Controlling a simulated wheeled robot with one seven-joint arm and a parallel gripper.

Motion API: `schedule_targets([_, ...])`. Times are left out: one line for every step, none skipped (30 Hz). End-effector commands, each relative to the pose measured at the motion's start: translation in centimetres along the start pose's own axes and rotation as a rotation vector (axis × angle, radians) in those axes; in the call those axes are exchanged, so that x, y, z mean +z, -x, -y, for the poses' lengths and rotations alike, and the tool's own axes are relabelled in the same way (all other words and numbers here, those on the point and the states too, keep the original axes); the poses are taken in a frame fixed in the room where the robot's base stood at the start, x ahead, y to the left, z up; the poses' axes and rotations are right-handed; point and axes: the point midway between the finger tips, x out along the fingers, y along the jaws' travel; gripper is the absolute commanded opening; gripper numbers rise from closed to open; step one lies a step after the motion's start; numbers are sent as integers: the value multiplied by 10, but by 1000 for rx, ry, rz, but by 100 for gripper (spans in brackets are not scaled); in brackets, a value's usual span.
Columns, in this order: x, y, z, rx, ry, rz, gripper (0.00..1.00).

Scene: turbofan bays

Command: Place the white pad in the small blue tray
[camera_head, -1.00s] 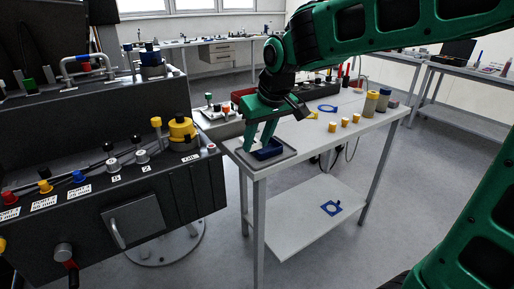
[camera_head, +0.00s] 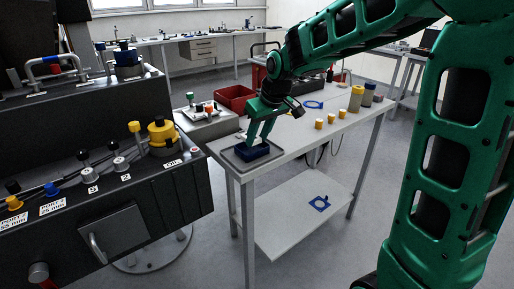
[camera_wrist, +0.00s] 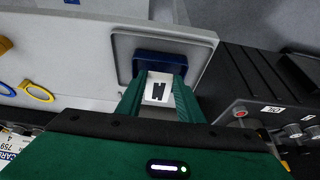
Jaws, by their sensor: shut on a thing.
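The white pad (camera_wrist: 158,88), with a dark mark on it, is between the two green fingers of my gripper (camera_wrist: 156,92) in the wrist view. My gripper is shut on it. The small blue tray (camera_wrist: 150,66) shows just beyond the fingertips, partly covered by them. In the head view, my gripper (camera_head: 258,140) points down at the small blue tray (camera_head: 253,152), with the fingertips at or just above it. I cannot tell whether the pad touches the tray. The pad is not clear in the head view.
The blue tray sits on a larger grey tray (camera_head: 234,161) at the corner of a white table (camera_head: 283,150). Yellow cups (camera_head: 319,124) and a blue ring (camera_head: 313,104) stand farther back. A dark control console (camera_head: 110,200) is close on the left. A red bin (camera_head: 236,98) is behind.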

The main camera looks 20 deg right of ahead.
Motion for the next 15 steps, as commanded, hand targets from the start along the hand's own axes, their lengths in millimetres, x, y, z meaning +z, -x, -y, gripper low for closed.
schedule_targets([0, -2, -2, 0, 0, 0, 12])
schedule_targets([0, -3, -3, 0, 0, 0, 12])
schedule_targets([1, -6, -3, 0, 0, 1, 12])
schedule_targets([3, -9, -3, -1, 0, 2, 12])
schedule_targets([5, -13, -3, -1, 0, 4, 12])
schedule_targets([7, -19, -3, -1, 0, 4, 12])
schedule_targets([9, -23, -3, -1, 1, 4, 12])
schedule_targets([10, -26, -3, -1, 1, 3, 12])
schedule_targets([12, -31, -3, -1, 1, 3, 12])
schedule_targets([14, -34, -3, -1, 1, 3, 12])
schedule_targets([14, -36, -3, -1, 1, 2, 9])
schedule_targets([16, -38, -3, -1, 0, 3, 5])
schedule_targets([16, -40, -3, -1, 0, 4, 5])
schedule_targets([17, -40, -2, -1, 0, 5, 1])
schedule_targets([18, -41, -2, -2, 0, 7, 0])
